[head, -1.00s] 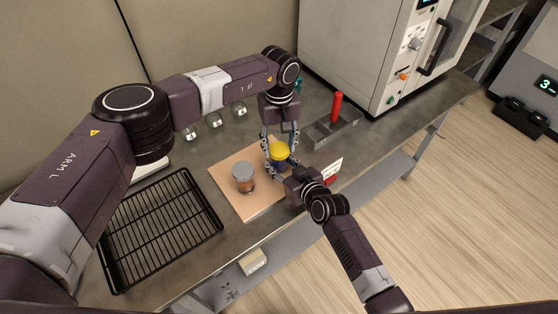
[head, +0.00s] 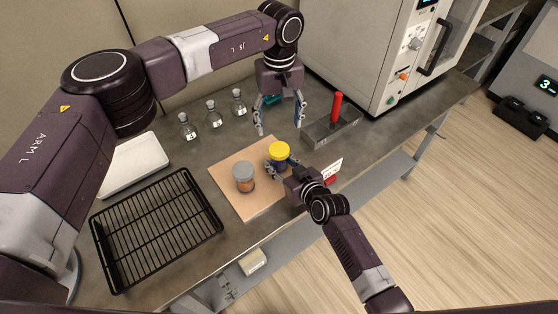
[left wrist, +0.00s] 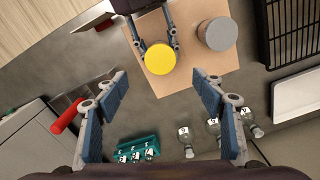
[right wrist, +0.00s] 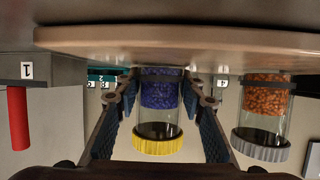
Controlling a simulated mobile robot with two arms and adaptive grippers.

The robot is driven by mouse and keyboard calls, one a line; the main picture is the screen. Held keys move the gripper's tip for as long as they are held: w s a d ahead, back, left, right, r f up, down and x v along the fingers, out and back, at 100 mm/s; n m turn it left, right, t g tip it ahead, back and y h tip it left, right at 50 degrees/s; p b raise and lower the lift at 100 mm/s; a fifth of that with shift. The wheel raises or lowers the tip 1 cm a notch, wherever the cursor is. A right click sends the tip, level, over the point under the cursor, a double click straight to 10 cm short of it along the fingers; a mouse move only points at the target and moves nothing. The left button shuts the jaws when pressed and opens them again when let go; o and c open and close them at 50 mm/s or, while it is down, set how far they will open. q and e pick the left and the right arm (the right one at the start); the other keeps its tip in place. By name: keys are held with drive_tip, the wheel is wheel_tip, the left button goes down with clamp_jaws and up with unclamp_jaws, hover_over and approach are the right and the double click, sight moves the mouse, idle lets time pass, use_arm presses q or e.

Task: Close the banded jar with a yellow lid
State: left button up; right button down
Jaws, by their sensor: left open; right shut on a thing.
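A clear jar with blue contents (right wrist: 160,92) stands on a tan board (head: 245,205). A yellow lid (head: 279,151) sits on its mouth; it also shows in the left wrist view (left wrist: 160,59) and, upside down, in the right wrist view (right wrist: 158,145). I cannot tell how tight it is. My right gripper (head: 283,167) is shut on this jar, below the lid, with a finger on each side (right wrist: 162,90). My left gripper (head: 280,128) is open and empty, above and behind the lid, apart from it.
A jar with orange contents and a grey lid (head: 243,177) stands left on the board. A black wire rack (head: 157,230), a white tray (head: 135,165) and several small flasks (head: 211,113) lie leftward. A grey block with a red handle (head: 337,108) stands to the right.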

use_arm(q)
drive_tip(key=shift+r, duration=1.35)
use_arm(e)
drive_tip(key=c, duration=1.2)
unclamp_jaws()
drive_tip(key=v, duration=1.2)
use_arm(q)
drive_tip(key=shift+f, duration=0.1)
use_arm(e)
drive_tip(key=shift+s+d+f, duration=0.1)
drive_tip(key=shift+f, duration=0.05)
